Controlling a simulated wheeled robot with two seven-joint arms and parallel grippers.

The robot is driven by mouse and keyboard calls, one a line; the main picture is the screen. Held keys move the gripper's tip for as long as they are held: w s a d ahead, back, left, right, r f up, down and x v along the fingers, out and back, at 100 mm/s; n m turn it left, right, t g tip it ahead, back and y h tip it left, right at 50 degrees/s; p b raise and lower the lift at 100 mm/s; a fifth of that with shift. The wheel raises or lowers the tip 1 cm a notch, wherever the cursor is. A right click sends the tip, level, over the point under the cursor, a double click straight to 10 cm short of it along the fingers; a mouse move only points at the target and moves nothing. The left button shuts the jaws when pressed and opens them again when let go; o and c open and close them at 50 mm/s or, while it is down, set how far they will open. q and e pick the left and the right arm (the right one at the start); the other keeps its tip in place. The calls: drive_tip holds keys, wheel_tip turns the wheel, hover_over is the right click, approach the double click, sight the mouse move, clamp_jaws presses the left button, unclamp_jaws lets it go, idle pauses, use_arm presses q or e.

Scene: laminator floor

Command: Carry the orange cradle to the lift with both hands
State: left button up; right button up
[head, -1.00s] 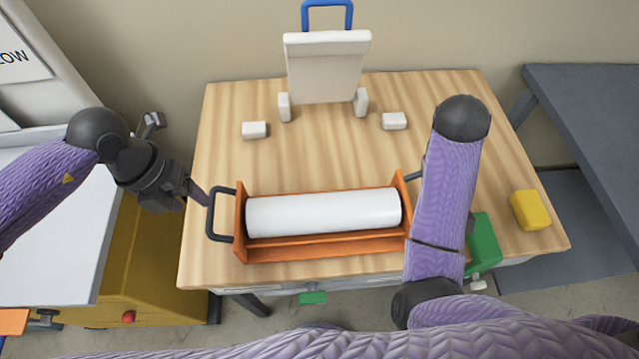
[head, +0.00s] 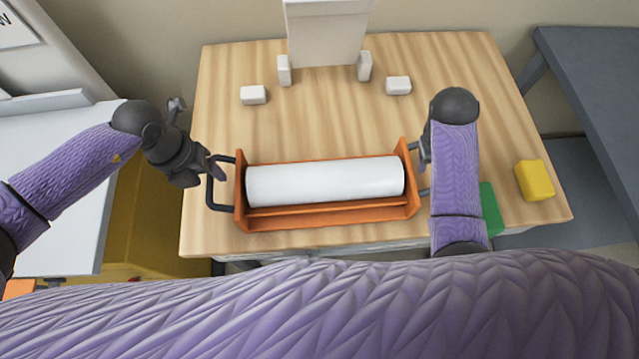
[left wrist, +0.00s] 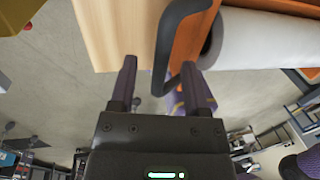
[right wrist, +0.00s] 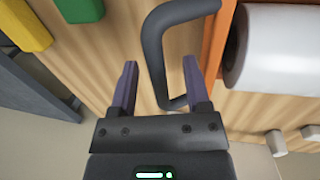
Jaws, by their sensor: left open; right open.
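The orange cradle (head: 330,219) lies on the wooden table with a white roll (head: 325,182) in it. It has a dark left handle (head: 210,195) and a dark right handle, partly hidden by my right arm. My left gripper (head: 213,172) is open at the left handle. In the left wrist view, the handle (left wrist: 161,50) runs between the spread fingers (left wrist: 159,66). My right gripper is mostly hidden in the head view. In the right wrist view its open fingers (right wrist: 160,64) stand either side of the right handle (right wrist: 151,45). I cannot tell which thing is the lift.
The wooden table (head: 300,120) bears a white stand (head: 325,30) and several small white blocks behind the cradle. A yellow block (head: 534,180) and a green block (head: 490,208) lie at right. A white-topped yellow unit (head: 130,230) is at left, a dark table (head: 590,90) at right.

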use_arm(q)
drive_tip(key=shift+d+f, duration=0.25)
drive_tip(key=shift+f, duration=0.8)
use_arm(e)
drive_tip(key=shift+d+f, duration=0.25)
drive_tip(key=shift+f, duration=0.8)
use_arm(q)
clamp_jaws()
use_arm(e)
clamp_jaws()
use_arm(q)
drive_tip(key=shift+r, duration=0.1)
use_arm(e)
drive_tip(key=shift+r, duration=0.1)
